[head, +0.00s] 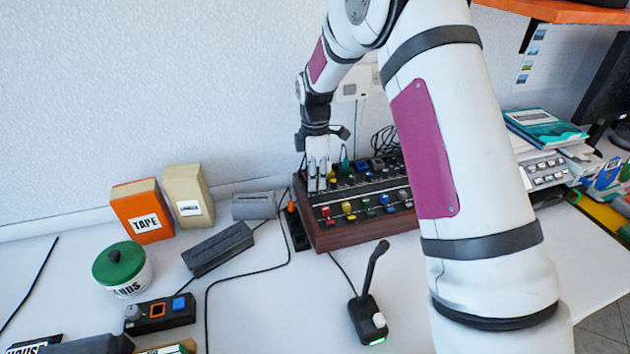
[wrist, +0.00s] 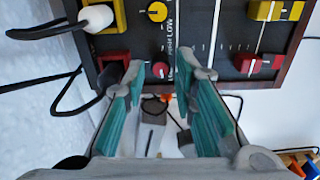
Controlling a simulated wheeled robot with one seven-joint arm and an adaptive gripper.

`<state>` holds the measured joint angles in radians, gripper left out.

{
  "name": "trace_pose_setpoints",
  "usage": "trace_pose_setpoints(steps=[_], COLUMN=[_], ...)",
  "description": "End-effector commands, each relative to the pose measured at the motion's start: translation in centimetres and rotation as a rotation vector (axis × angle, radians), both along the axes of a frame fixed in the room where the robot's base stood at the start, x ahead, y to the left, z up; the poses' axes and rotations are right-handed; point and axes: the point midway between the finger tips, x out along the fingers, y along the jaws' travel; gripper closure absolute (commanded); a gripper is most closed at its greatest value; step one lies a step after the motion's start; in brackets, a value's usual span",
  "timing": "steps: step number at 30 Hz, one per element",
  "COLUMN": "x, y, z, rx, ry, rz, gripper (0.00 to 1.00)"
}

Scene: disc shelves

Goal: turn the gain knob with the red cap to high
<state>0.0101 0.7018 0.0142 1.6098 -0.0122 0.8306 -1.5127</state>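The red-capped knob (wrist: 160,70) shows in the wrist view on the panel of the mixer, beside a printed scale where the word LOW is readable. My gripper (wrist: 161,66) is open, with one fingertip on each side of the red cap and a gap visible on both sides. I cannot tell how deep the tips reach around it or exactly where its pointer aims. In the head view my gripper (head: 317,186) points down over the left part of the wood-sided mixer (head: 345,238), and it hides the knob there.
A yellow knob (wrist: 157,11) sits in line with the red one. Red and yellow fader caps (wrist: 247,64) lie to the right. A white plug (wrist: 97,18) with a black cable is at the left. A desk microphone (head: 368,316) stands in front of the mixer.

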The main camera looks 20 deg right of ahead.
Motion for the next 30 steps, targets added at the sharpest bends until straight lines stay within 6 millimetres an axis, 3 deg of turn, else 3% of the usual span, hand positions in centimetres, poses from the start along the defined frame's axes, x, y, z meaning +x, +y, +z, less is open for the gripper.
trace_pose_setpoints(steps=[6,14,18,30], x=[-0.04,-0.03,-0.02,-0.03], y=[-0.01,0.0,0.0,0.0], z=[-1.4,-1.45,-1.43,-1.42], rx=[-0.001,0.0,0.0,0.0], ry=[0.001,0.0,0.0,0.0], rz=[0.0,0.0,0.0,-0.039], gripper=[0.75,0.75,1.0,1.0])
